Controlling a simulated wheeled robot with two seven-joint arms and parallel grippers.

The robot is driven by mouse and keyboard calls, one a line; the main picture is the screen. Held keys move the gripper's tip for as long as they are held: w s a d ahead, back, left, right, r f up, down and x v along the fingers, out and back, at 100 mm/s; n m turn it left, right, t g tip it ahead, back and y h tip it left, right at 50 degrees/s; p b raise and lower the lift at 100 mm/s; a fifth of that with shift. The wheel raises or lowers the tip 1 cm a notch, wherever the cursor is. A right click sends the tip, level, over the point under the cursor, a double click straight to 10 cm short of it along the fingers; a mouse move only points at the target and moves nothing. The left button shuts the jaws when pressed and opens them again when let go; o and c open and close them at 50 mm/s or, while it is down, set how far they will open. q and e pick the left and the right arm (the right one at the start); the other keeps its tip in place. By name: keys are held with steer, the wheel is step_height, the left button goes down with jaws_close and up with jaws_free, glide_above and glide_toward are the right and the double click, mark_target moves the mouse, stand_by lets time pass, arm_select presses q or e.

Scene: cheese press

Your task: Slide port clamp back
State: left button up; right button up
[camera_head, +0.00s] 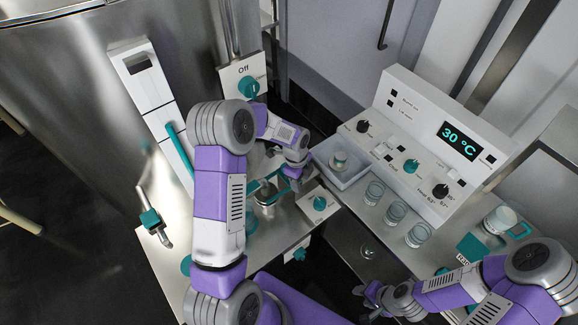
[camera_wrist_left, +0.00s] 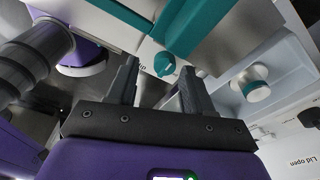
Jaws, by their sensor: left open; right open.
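A teal clamp-like part (camera_head: 268,184) shows on the metal fitting at the worktop's edge, partly hidden by my left arm. I cannot tell for sure that it is the port clamp. In the left wrist view a teal bar (camera_wrist_left: 197,22) lies beyond the fingertips, with a teal knob (camera_wrist_left: 163,64) below it. My left gripper (camera_head: 292,178) is over the fitting, beside the clamp-like part. Its two fingers (camera_wrist_left: 160,72) are apart with nothing visibly held; contact is unclear. My right gripper (camera_head: 372,298) is open and empty at the lower middle, away from the fitting.
A white control panel reading 30 °C (camera_head: 461,142) stands at the right. Several glass jars (camera_head: 375,192) and a tray (camera_head: 345,171) sit before it. A teal-knobbed box (camera_head: 319,204) is close to my left gripper. A large steel vat (camera_head: 70,90) fills the left.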

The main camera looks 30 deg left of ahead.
arm_select(q)
steer(key=a+r+m, duration=0.1)
steer(key=a+r, duration=0.1)
steer(key=w+a+r+m+y, duration=0.1)
steer(key=r, duration=0.1)
steer(key=w+a+r+m, duration=0.1)
steer(key=a+r+m, duration=0.1)
steer(key=shift+w+a, duration=0.15)
steer(key=shift+a, duration=0.15)
step_height(320, 180, down, 7)
steer(key=shift+f+b, duration=0.2)
steer(key=shift+b, duration=0.35)
steer(key=shift+c, duration=0.5)
jaws_close()
